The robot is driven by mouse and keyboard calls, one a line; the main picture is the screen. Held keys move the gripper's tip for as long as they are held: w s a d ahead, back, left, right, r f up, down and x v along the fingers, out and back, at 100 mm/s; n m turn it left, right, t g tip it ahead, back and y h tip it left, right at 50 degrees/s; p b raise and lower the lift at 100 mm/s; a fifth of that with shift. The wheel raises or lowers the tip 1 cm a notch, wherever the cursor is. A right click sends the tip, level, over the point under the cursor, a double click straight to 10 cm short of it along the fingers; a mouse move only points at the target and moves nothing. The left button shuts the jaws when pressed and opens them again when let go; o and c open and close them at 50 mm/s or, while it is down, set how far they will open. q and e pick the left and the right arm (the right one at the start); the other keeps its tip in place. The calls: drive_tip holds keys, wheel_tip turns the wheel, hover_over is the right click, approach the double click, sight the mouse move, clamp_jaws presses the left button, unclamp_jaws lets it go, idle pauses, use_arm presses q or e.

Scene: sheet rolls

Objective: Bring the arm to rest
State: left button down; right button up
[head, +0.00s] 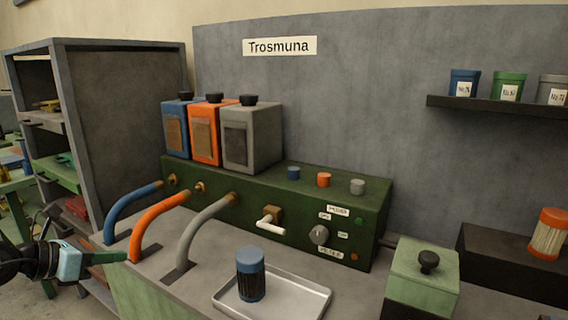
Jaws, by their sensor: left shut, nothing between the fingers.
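My left arm comes in at the lower left. Its gripper (122,257) is shut and empty, with green fingers pointing right from a light blue body. The fingertips are close to the lower end of the orange hose (150,222), at the left edge of the counter; I cannot tell if they touch it. My right gripper is not in view.
A dark green machine (300,215) carries blue, orange and grey canisters. A blue (130,203) and a grey hose (192,230) flank the orange one. A metal tray (305,295) holds a blue-capped cylinder (251,274). A green box (423,275) stands right. A shelf rack (125,120) stands behind left.

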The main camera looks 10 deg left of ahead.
use_arm(q)
drive_tip(key=s+d+f+n+t+h+p, duration=0.2)
drive_tip(key=s+d+f+n, duration=0.3)
drive_tip(key=d+f+n, duration=0.15)
drive_tip(key=s+d+f+n+t+h+p, duration=0.1)
drive_tip(key=s+d+f+n+h+p, duration=0.15)
drive_tip(key=s+d+f+n, duration=0.35)
drive_tip(key=s+d+f+n+g+y+p, duration=0.1)
drive_tip(key=s+d+f+n+y+p, duration=0.1)
drive_tip(key=s+f+n, duration=0.3)
drive_tip(key=s+d+f+n+g+y+p, duration=0.2)
drive_tip(key=s+d+f+n+y, duration=0.1)
drive_tip(key=s+n, duration=0.9)
drive_tip(key=s+d+f+n+g+y+p, duration=0.1)
drive_tip(key=s+d+f+n+g+y, duration=0.1)
drive_tip(key=s+f+n, duration=0.5)
drive_tip(key=s+d+n+y, duration=0.1)
drive_tip(key=s+y, duration=0.1)
drive_tip(key=s, duration=0.1)
drive_tip(key=shift+s+d+p, duration=0.25)
drive_tip(key=shift+s+p, duration=0.15)
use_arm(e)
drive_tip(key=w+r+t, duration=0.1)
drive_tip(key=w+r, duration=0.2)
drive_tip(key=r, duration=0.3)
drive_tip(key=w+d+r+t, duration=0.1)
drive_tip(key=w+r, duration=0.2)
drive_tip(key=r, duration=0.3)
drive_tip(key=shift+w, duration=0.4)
